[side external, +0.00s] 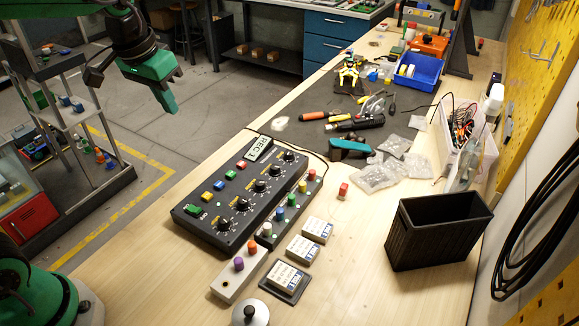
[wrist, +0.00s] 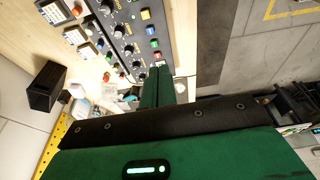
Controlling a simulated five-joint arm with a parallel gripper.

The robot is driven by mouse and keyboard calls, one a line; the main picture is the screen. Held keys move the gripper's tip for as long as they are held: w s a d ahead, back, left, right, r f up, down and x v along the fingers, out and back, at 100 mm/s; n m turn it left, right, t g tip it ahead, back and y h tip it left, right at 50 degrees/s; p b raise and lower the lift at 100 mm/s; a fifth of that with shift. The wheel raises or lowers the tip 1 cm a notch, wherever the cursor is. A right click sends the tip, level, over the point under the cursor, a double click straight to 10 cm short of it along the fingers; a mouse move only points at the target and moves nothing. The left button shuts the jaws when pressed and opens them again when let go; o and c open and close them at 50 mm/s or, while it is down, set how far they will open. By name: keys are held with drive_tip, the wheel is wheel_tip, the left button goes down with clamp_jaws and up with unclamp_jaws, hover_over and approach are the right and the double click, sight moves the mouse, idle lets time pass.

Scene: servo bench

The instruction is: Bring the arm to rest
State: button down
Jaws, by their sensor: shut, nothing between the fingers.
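My green gripper (side external: 168,99) hangs in the air at the upper left of the side external view, past the bench's left edge and above the grey floor. Its fingers are together with nothing between them. The panel, a black box (side external: 184,212) with dials and coloured buttons, lies on the wooden bench (side external: 380,290), well apart from my gripper. It also shows in the wrist view (wrist: 121,31).
A black bin (side external: 438,232) stands at the bench's right. A button strip (side external: 289,212), white labelled blocks (side external: 302,249) and a small red cube (side external: 343,190) lie near the panel. A shelf rack (side external: 95,140) stands on the floor at left. Open floor (side external: 230,110) lies between rack and bench.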

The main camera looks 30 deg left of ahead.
drive_tip(key=s+a+f+t, duration=0.1)
drive_tip(key=s+f+t, duration=0.1)
drive_tip(key=s, duration=1.2)
drive_tip(key=shift+s+a+f+t, duration=0.3)
drive_tip(key=shift+s+f, duration=0.05)
drive_tip(key=shift+f, duration=0.1)
idle(0.3)
